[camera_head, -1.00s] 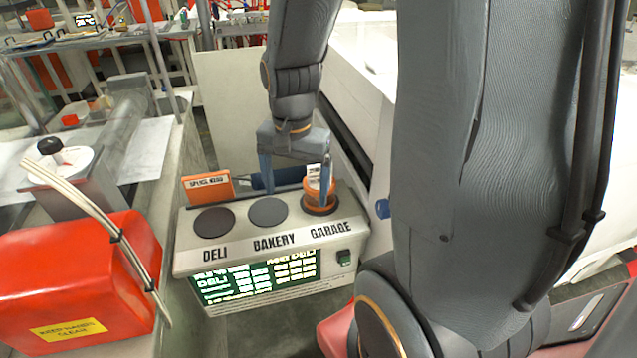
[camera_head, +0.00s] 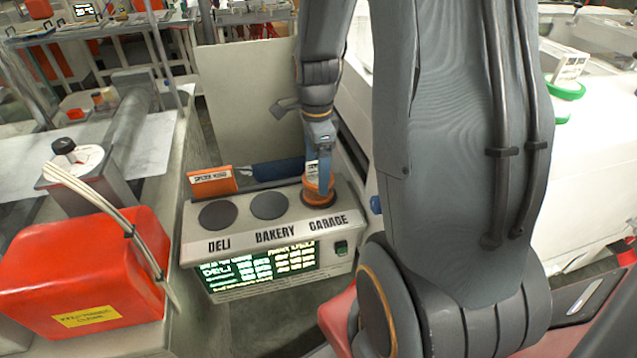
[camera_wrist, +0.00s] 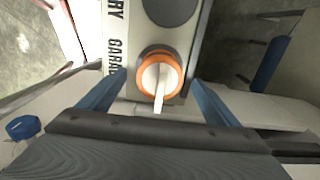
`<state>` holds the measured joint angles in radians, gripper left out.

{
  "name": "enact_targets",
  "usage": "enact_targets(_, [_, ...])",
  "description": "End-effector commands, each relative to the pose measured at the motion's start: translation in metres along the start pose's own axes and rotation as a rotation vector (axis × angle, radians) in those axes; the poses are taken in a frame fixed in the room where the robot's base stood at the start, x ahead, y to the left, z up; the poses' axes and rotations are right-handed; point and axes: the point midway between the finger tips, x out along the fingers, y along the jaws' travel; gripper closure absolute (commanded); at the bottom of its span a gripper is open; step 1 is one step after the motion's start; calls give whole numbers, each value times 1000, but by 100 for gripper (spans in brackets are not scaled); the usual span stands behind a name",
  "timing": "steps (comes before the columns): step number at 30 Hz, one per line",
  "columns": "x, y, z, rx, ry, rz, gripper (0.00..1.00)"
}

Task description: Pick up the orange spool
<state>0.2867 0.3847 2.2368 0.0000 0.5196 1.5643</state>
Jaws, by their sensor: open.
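The orange spool (camera_head: 312,190) stands on the dark round pad above the word GARAGE, at the right end of the grey box (camera_head: 225,238). In the head view my gripper (camera_head: 322,185) hangs down over it and hides part of it. In the wrist view the orange spool (camera_wrist: 159,75) shows as an orange ring with a pale centre and a pale tab, midway between the two blue fingers. My gripper (camera_wrist: 158,80) is open in the wrist view, with a gap between each finger and the spool.
Round pads marked DELI (camera_head: 217,215) and BAKERY (camera_head: 268,206) are bare. An orange labelled block (camera_head: 212,181) and a dark blue roll (camera_head: 278,169) lie behind the pads. A red container (camera_head: 85,265) stands at left. A white surface (camera_head: 575,190) is at right.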

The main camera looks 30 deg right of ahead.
Motion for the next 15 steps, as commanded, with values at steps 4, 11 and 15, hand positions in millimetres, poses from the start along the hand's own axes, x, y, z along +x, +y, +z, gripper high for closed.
enact_targets(4, [17,2,-3,0,0,5,16])
enact_targets(11, [38,1,-3,-1,0,2,16])
enact_targets(15, [41,0,-3,-1,0,0,16])
